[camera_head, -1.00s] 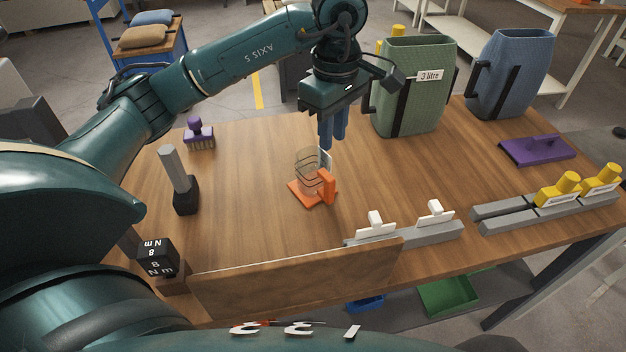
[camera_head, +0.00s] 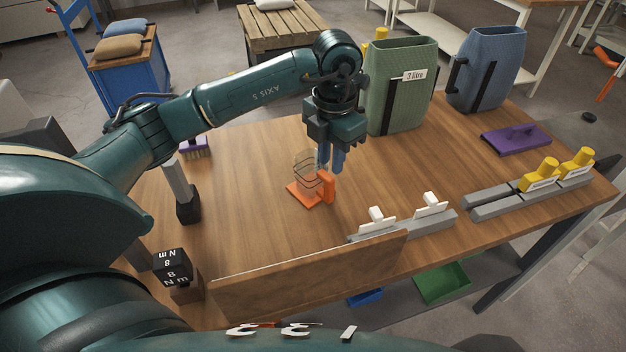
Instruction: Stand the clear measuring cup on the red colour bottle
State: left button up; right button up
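The clear measuring cup (camera_head: 306,178) stands upright on an orange square pad (camera_head: 297,195) near the middle of the wooden table. Its orange handle (camera_head: 327,187) faces right and toward me. My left gripper (camera_head: 331,168) points down with two blue fingers, just behind and right of the cup, by the handle. The fingers look slightly apart with nothing between them; I cannot tell whether they touch the cup. I see no bottle that is clearly the red colour bottle. My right gripper is not in view.
A green 3 litre container (camera_head: 401,95) and a blue one (camera_head: 487,70) stand at the back. A purple float (camera_head: 515,139) lies at the right, near grey rails (camera_head: 495,205) with yellow pieces. A wooden board (camera_head: 310,278) edges the front. Table around the cup is mostly clear.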

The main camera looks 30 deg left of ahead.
aim_at(330, 178)
pick_arm(q)
notch_tip(330, 178, down, 8)
jog(key=shift+w+r+p, duration=0.1)
jog(key=shift+r+p, duration=0.05)
jog(key=shift+p, duration=0.65)
grip_shut()
